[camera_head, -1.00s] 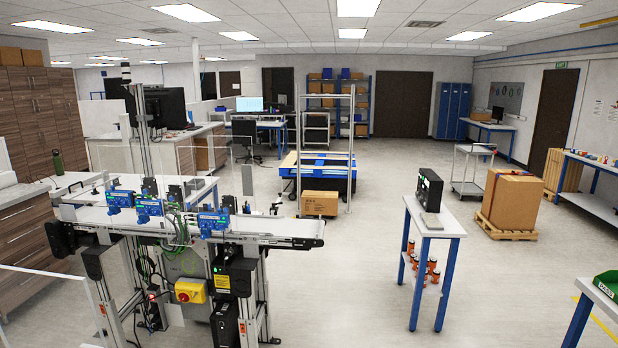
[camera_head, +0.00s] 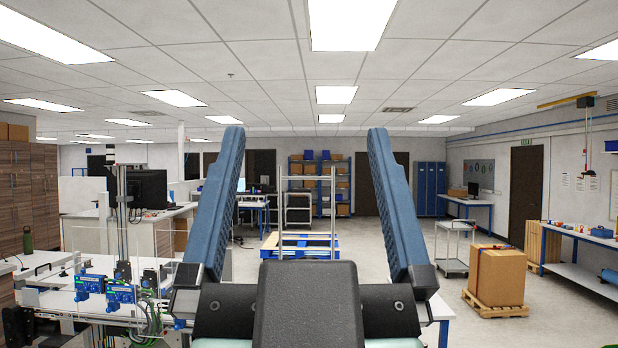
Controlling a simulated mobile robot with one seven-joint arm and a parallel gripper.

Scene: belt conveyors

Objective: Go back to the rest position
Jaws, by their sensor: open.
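My gripper (camera_head: 305,150) stands upright close in front of the camera, in the middle of the view. Its two blue fingers are wide apart and point up. Nothing is between them; the far room shows through the gap. The dark gripper body hides the middle of the floor and part of the small table at the lower right.
The belt conveyor (camera_head: 70,302) with blue devices (camera_head: 121,294) is at the lower left, partly behind my gripper. A cardboard box (camera_head: 497,280) on a pallet (camera_head: 495,308) and a grey cart (camera_head: 453,266) stand to the right. Open floor lies around them.

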